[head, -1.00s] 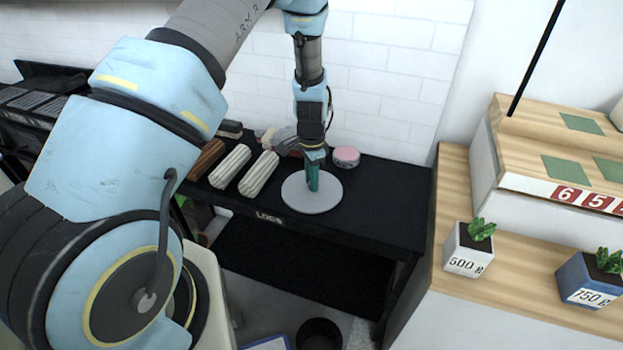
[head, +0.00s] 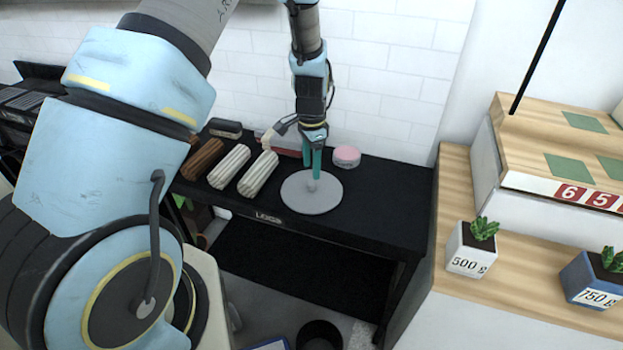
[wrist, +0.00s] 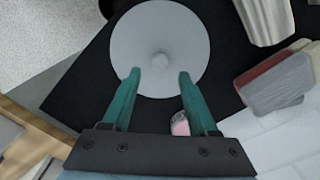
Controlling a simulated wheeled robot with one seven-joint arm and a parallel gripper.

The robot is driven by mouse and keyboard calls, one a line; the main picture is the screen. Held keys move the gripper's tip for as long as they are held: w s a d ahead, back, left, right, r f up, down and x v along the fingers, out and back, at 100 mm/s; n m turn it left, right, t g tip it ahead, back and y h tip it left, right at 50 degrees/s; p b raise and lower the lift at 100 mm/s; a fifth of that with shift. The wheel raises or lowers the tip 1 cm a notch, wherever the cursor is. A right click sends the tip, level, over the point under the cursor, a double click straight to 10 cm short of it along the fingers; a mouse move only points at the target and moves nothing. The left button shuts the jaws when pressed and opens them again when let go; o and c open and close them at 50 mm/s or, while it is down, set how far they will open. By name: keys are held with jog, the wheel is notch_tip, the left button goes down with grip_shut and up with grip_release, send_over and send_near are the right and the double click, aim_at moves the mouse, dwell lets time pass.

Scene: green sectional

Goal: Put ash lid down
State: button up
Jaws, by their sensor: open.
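The ash lid (head: 311,198) is a round grey disc with a small knob in its middle. It lies flat on the black table (head: 380,205), near the front edge in the head view. It also shows in the wrist view (wrist: 160,25), where its knob is clear of the fingers. My gripper (head: 312,172) is open and empty, pointing down just above the lid. In the wrist view its two teal fingers (wrist: 158,75) are spread apart, with their tips over the lid's near part and the knob beyond and between them.
Two pale ridged logs (head: 258,174) and a brown log (head: 203,158) lie left of the lid. A pink-topped round tin (head: 346,157) stands behind it to the right. A wooden counter with a white planter (head: 471,249) is at the right. The table's right part is clear.

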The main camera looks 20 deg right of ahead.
aim_at(312, 183)
notch_tip(312, 183, up, 7)
jog(key=b, duration=0.1)
jog(key=a+r+n, duration=0.3)
jog(key=a+n, duration=0.1)
jog(key=a, duration=0.4)
jog(key=a+r+n, duration=0.3)
jog(key=a+n, duration=0.1)
jog(key=a, duration=0.5)
jog(key=s+a+r+n+t, duration=0.1)
jog(key=s+a+r+n, duration=0.2)
jog(key=s+a+n, duration=0.4)
jog(key=s+a, duration=0.1)
jog(key=a, duration=0.4)
jog(key=shift+s+a+r+n+t, duration=0.2)
jog(key=shift+n+t, duration=0.1)
jog(key=shift+n, duration=0.1)
